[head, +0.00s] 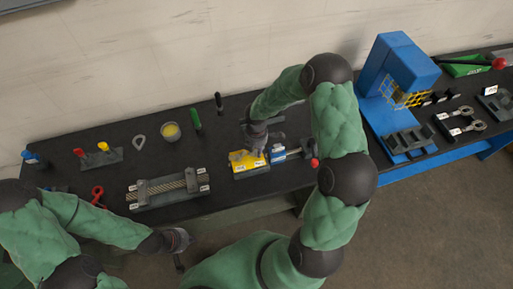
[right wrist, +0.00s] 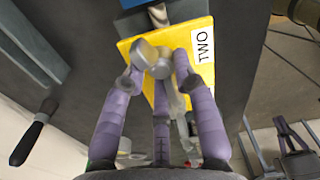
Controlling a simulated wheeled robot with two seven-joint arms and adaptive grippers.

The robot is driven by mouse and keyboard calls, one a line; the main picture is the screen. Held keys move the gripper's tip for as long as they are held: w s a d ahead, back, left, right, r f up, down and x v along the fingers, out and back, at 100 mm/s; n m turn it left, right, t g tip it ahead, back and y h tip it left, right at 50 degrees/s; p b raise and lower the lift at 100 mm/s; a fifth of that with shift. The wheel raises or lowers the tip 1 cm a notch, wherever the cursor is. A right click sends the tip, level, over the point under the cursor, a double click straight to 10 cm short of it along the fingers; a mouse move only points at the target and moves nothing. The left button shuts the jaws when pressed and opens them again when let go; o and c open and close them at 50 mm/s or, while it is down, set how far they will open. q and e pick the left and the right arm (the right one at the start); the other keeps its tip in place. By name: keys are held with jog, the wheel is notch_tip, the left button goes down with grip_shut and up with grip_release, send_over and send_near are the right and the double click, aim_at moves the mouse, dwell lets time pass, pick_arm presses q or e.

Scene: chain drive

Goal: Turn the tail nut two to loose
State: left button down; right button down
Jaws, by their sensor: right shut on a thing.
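A yellow block (head: 240,166) with white labels sits on the dark bench, near its middle. In the right wrist view the yellow block (right wrist: 200,28) shows a label reading TWO (right wrist: 203,45). A metal nut-like part (right wrist: 146,52) with rounded grey ends lies at the block, beside this label. My right gripper (right wrist: 158,68) is shut on this part, its purple fingers around it. The fingers hide some of it. In the head view my right gripper (head: 256,146) is directly over the yellow block. My left gripper (head: 178,242) hangs empty-looking in front of the bench; its finger opening is unclear.
A blue device (head: 277,153) with a red-knobbed lever (head: 314,163) adjoins the block on the right. A chain fixture (head: 165,188) lies to the left. A blue press (head: 400,65) is at far right.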

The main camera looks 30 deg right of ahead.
jog(key=shift+a+f+n+p, duration=0.1)
jog(key=shift+n+p, duration=0.4)
jog(key=shift+n, duration=0.7)
jog(key=c, duration=1.4)
grip_release()
jog(key=shift+o, duration=1)
jog(key=shift+w, duration=0.25)
jog(key=shift+s+r, duration=0.1)
jog(key=shift+r, duration=0.15)
notch_tip(320, 180, up, 11)
jog(key=shift+r, duration=0.15)
